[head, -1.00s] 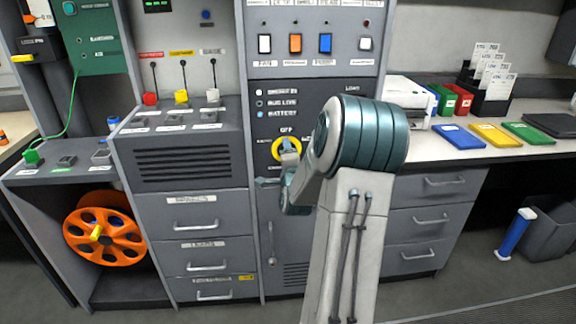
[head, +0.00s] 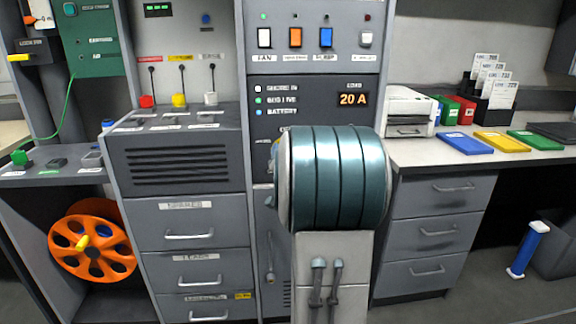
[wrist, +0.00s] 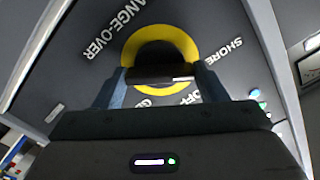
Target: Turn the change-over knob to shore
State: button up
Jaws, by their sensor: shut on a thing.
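In the wrist view the change-over knob (wrist: 158,73) is a dark bar inside a yellow ring (wrist: 131,52). My gripper (wrist: 164,80) has a finger on each side of the bar and is shut on it. A white mark shows toward the bar's right end. The SHORE label (wrist: 225,51) is at the ring's upper right and the OFF label (wrist: 180,100) is below it. I cannot tell exactly where the mark points. In the head view my arm hides the knob and my gripper.
Above the knob, the BUS LIVE lamp (head: 258,101) is green and the load display (head: 353,99) reads 20 A. Switches (head: 295,38) line the panel above. A printer (head: 408,110) and coloured trays (head: 465,143) are on the right counter. An orange reel (head: 65,250) is at lower left.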

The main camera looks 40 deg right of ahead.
jog(key=shift+n+b, duration=0.4)
jog(key=shift+n, duration=0.3)
jog(key=o, duration=1)
jog(key=p+v, duration=0.2)
jog(key=v, duration=1.1)
jog(key=shift+s+a, duration=0.15)
jog(key=shift+s, duration=0.25)
